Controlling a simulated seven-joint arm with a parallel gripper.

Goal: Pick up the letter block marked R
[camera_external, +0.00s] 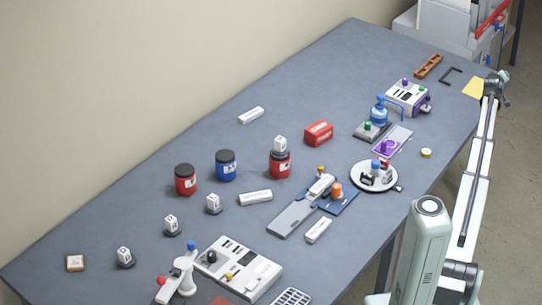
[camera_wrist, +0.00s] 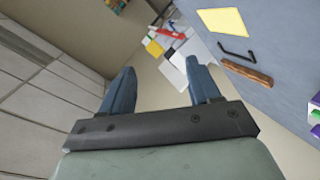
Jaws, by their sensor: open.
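Several small white letter blocks show in the external view. One block (camera_external: 124,254) sits on a dark round base at the lower left, another (camera_external: 171,222) further right, and a third (camera_external: 213,202) beyond it. The letters are too small to read, so I cannot tell which is R. My gripper (camera_external: 498,84) is at the table's far right edge, far from the blocks. In the wrist view my gripper (camera_wrist: 159,74) is open with nothing between its fingers.
A red jar (camera_external: 185,181) and a blue jar (camera_external: 226,166) stand near the blocks. White boxes, a red box (camera_external: 318,133), a round plate (camera_external: 356,184) and machines crowd the table's right side. A brown wooden piece (camera_wrist: 247,73) lies near my gripper. The back left of the table is clear.

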